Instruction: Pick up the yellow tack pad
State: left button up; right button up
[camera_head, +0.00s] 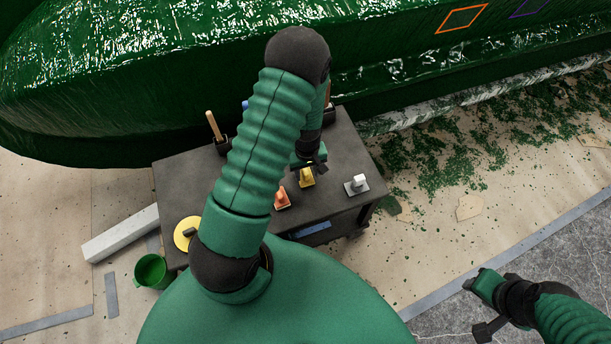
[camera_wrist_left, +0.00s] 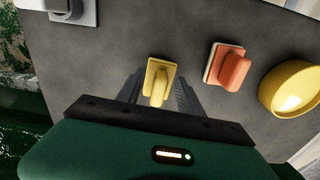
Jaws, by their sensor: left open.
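The yellow tack pad (camera_head: 307,177) lies on the dark table, a small block with a raised grip. It also shows in the left wrist view (camera_wrist_left: 161,74), between the two dark fingers of my left gripper (camera_wrist_left: 159,90). That gripper (camera_head: 314,166) is open and points down at the pad. Whether its fingers touch the pad cannot be told. My right gripper (camera_head: 476,285) is at the lower right, away from the table; its jaws are too small to read.
The table (camera_head: 345,150) also bears an orange pad (camera_head: 281,198), a grey pad with a white grip (camera_head: 357,185) and a yellow disc (camera_head: 187,233). The green hull (camera_head: 150,70) rises behind. A green bucket (camera_head: 151,270) and a pale beam (camera_head: 120,234) are on the left floor.

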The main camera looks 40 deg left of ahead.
pick_arm(q)
jog(key=shift+w+f, duration=0.15)
jog(key=shift+f, duration=0.25)
jog(key=shift+w+a+f, duration=0.1)
jog(key=shift+a+f, duration=0.05)
jog(key=shift+a, duration=0.2)
jog(key=shift+c, duration=0.2)
jog(key=shift+a, duration=0.25)
jog(key=c, duration=0.5)
jog(key=shift+d, duration=0.2)
grip_shut()
jog(key=shift+d, duration=0.2)
jog(key=shift+a, duration=0.15)
